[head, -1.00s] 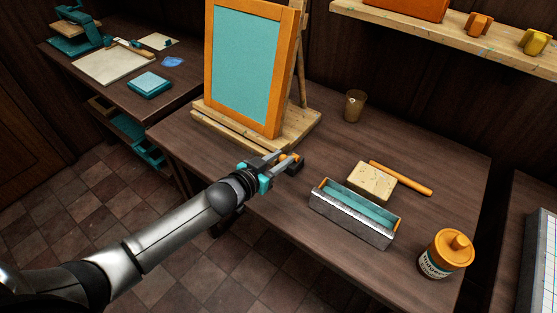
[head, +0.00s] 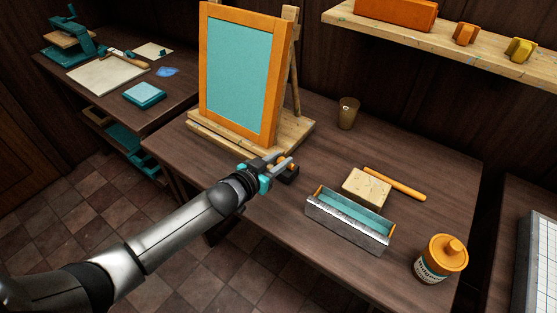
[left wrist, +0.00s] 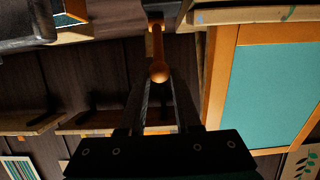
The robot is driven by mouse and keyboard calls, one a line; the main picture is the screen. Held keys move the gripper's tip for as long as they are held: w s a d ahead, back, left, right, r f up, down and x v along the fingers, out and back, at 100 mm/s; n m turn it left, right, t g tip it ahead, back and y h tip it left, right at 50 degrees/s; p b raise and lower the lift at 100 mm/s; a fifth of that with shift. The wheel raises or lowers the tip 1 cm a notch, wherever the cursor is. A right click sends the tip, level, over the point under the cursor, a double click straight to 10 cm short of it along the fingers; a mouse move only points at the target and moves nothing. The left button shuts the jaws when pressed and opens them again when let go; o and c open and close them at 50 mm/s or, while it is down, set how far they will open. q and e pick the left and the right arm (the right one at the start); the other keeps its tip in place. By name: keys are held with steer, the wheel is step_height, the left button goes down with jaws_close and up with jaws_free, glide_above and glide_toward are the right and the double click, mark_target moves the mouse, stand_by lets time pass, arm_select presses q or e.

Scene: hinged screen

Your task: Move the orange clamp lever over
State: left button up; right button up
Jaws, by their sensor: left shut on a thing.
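The orange clamp lever (head: 291,165) is at the front edge of the table, beside the dark clamp body (head: 288,174). In the head view my left gripper (head: 281,161) is at the lever and hides most of it. In the left wrist view the lever (left wrist: 157,42) shows as an orange stem ending in a round knob, between the two fingers of my left gripper (left wrist: 159,88). The left gripper is shut on the lever. The hinged screen (head: 237,80), teal in an orange frame, stands tilted up behind the gripper on a wooden base (head: 298,138). My right gripper is not in view.
To the right on the table are a metal trough (head: 345,228), a pale block (head: 366,187), an orange stick (head: 395,184) and an orange-lidded jar (head: 440,258). A brown cup (head: 347,113) stands behind. Bare tabletop lies between base and trough.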

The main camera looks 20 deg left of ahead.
arm_select(q)
steer(key=shift+w+d+r, duration=0.2)
steer(key=shift+w+r, duration=0.15)
steer(key=shift+w, duration=0.1)
steer(key=shift+w+d+r, duration=0.15)
steer(key=shift+w+r, duration=0.15)
steer(key=shift+w, duration=0.15)
jaws_close()
steer(key=shift+f, duration=0.2)
steer(key=shift+w+d+r, duration=0.15)
steer(key=shift+w, duration=0.25)
steer(key=shift+w+d+r, duration=0.15)
steer(key=shift+w, duration=0.25)
steer(key=o, duration=0.5)
jaws_free()
steer(key=shift+r, duration=0.1)
